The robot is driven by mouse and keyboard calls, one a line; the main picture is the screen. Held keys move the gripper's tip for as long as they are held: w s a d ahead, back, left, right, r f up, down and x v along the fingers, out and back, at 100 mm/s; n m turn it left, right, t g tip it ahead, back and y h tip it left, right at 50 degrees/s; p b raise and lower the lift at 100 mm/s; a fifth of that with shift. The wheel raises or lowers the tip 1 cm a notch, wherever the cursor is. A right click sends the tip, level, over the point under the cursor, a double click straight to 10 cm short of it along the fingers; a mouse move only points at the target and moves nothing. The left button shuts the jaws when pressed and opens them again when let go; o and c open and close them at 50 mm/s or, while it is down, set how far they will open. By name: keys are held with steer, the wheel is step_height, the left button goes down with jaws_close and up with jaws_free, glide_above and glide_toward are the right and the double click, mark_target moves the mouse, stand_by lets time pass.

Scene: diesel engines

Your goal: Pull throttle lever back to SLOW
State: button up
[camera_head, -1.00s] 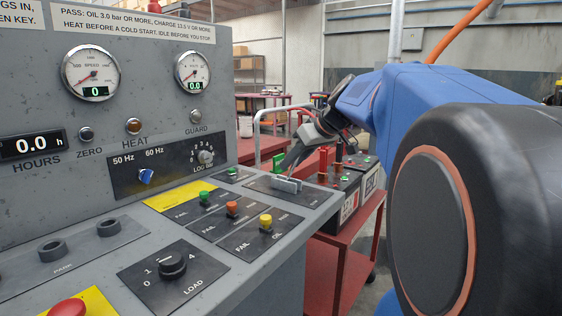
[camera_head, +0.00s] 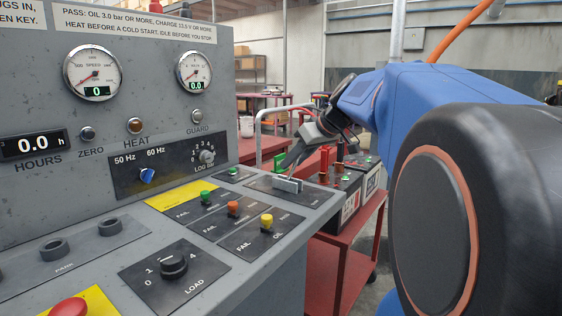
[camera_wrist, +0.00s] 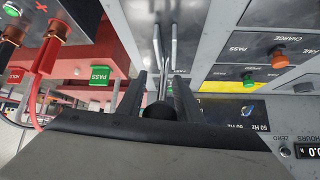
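The throttle lever stands at the right end of the console's sloping top, by a grey guide block (camera_head: 288,185) on a dark plate. In the wrist view its dark round knob (camera_wrist: 160,110) and thin stem sit between my two fingers. My gripper (camera_head: 292,162) reaches down over the lever from the right. Contact at the fingertips is partly hidden. The plate's SLOW marking cannot be read.
Green, orange and yellow buttons (camera_head: 266,221) lie left of the lever, with a LOAD knob (camera_head: 173,265) nearer. The gauge panel (camera_head: 140,60) rises behind. A red cart (camera_head: 345,262) with a battery box (camera_head: 352,192) stands to the right, below the console edge.

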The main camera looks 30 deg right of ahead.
steer(key=shift+o, duration=1.2)
steer(key=v, duration=1.7)
steer(key=shift+s+r, duration=0.2)
